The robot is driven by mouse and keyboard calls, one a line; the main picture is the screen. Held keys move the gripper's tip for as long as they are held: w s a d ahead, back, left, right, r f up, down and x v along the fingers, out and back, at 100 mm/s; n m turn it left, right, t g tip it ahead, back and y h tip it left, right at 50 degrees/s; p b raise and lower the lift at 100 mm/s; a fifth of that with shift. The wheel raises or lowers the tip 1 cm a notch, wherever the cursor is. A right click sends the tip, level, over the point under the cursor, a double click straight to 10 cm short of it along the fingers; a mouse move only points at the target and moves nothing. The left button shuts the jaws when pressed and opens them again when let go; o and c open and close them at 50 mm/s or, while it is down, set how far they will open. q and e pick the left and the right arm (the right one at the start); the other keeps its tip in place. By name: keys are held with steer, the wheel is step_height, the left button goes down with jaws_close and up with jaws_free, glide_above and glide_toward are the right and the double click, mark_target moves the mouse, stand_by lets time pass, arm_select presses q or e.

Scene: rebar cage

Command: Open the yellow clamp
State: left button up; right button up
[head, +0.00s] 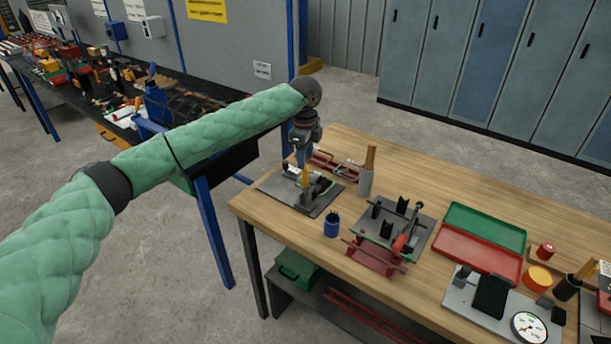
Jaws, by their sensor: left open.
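The yellow clamp (306,175) stands on a grey base plate (318,205) at the left end of the wooden workbench. Its yellow part points upward beside dark and green parts; its exact position is too small to tell. My left gripper (301,158) comes down from above at the end of the green-sleeved arm. It is open, just above and slightly left of the yellow part. I cannot tell whether its fingers touch the clamp. My right gripper is not in view.
A grey holder with a wooden handle (366,182) and a blue cup (331,228) stand close to the plate. Red rods lie behind it. A second fixture (425,220), a red tray (470,249) and a green tray (492,222) are farther right.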

mark_target(305, 176)
arm_select(q)
steer(key=shift+w+a+f, duration=0.1)
steer(key=shift+f, duration=0.25)
steer(key=shift+f+p, duration=1.55)
steer(key=shift+f, duration=2.1)
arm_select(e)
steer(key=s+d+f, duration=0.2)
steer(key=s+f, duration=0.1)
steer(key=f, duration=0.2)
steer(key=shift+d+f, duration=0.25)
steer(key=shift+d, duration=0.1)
arm_select(q)
jaws_close()
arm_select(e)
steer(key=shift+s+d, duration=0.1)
